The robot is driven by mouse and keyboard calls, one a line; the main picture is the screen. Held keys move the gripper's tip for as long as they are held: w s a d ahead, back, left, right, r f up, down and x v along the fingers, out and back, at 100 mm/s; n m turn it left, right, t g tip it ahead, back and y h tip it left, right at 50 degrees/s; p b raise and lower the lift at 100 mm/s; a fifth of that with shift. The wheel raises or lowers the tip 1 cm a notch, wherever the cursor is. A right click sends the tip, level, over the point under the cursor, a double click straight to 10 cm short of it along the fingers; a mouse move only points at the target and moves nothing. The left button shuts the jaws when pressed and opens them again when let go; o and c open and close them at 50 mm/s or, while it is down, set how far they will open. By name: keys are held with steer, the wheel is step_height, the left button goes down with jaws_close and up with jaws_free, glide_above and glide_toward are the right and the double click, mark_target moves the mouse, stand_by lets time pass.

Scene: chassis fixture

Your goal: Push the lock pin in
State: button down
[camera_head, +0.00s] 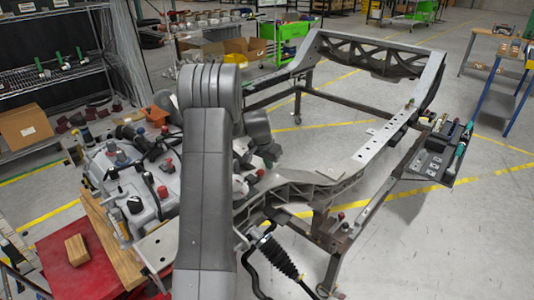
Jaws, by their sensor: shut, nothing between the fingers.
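The chassis fixture is a grey steel frame (372,150) on legs, standing from the middle to the upper right. A small red knob (340,216) shows on its lower front part, and I cannot tell whether it is the lock pin. Another small reddish knob (411,102) sits on the right rail. My grey arm rises through the middle and bends over at the top, with darker wrist links just behind it on the right. My gripper's fingers are hidden behind the arm, so their place relative to any pin cannot be seen.
A light grey casting with red and black caps (145,192) stands left of my arm. A red table (75,262) with a wooden block (76,250) is at lower left. A tool tray (432,165) juts from the right rail. Open floor (450,245) lies at lower right.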

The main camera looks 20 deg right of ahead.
steer(key=shift+s+a+r, duration=0.3)
steer(key=shift+s+a, duration=0.2)
steer(key=shift+a, duration=0.25)
steer(key=shift+s+a+r, duration=0.25)
steer(key=shift+s+a, duration=0.2)
steer(key=shift+a, duration=0.3)
steer(key=shift+s+a+f+b, duration=0.15)
steer(key=shift+s+a+b, duration=0.05)
steer(key=shift+a+b, duration=0.25)
steer(key=shift+s+a, duration=0.25)
steer(key=shift+a, duration=0.2)
steer(key=shift+d+b, duration=0.1)
steer(key=shift+b, duration=0.25)
